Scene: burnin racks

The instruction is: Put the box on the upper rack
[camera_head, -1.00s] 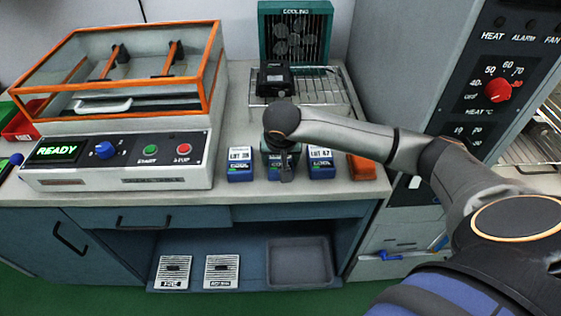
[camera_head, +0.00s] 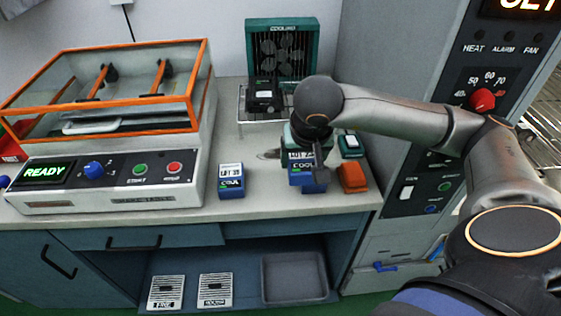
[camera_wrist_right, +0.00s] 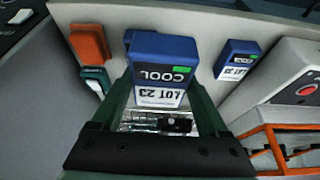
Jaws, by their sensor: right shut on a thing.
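A blue box (camera_head: 300,177) with a white LOT 23 label and the word COOL is held by my right gripper (camera_head: 306,160). In the wrist view the box (camera_wrist_right: 160,75) sits between the green fingers of the right gripper (camera_wrist_right: 161,92), which is shut on it. It appears lifted above the counter. The wire racks (camera_head: 540,112) of the cabinet on the right show only at the picture's edge; which is the upper one I cannot tell. My left gripper is not in view.
A blue COOL box (camera_head: 231,183) stands to the left on the counter. A green box (camera_head: 350,146) and an orange block (camera_head: 353,179) are to the right. A black device (camera_head: 264,97) sits on a wire stand before the cooling fan (camera_head: 283,52). The tall control panel (camera_head: 432,160) bounds the right.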

